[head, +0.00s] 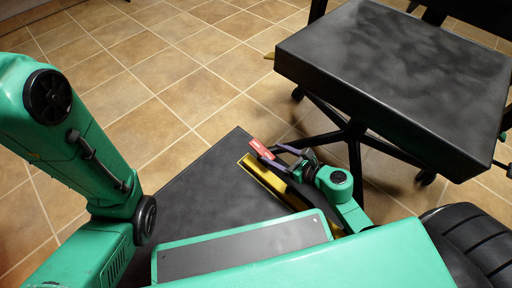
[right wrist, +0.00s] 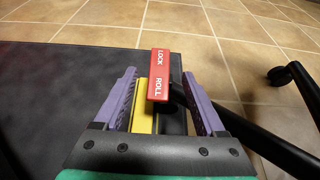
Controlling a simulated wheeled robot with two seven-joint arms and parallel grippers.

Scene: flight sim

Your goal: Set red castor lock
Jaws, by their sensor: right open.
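The red castor lock (head: 261,149) is a small red lever tab near the end of a yellow bar, low in front of me. In the right wrist view the red tab (right wrist: 159,75) bears the white words LOCK and ROLL. My right gripper (head: 277,156) is open with purple fingers. In the right wrist view the fingers (right wrist: 160,92) stand on either side of the tab and the yellow bar (right wrist: 142,108), with a gap on both sides. The tab reaches past the fingertips. My left gripper is out of view.
A black swivel chair (head: 395,75) stands at the right, close to my right arm, its dark legs (head: 355,140) and castors near the floor. A dark flat panel (head: 215,190) lies beside the yellow bar. The tiled floor (head: 150,75) at the upper left is clear.

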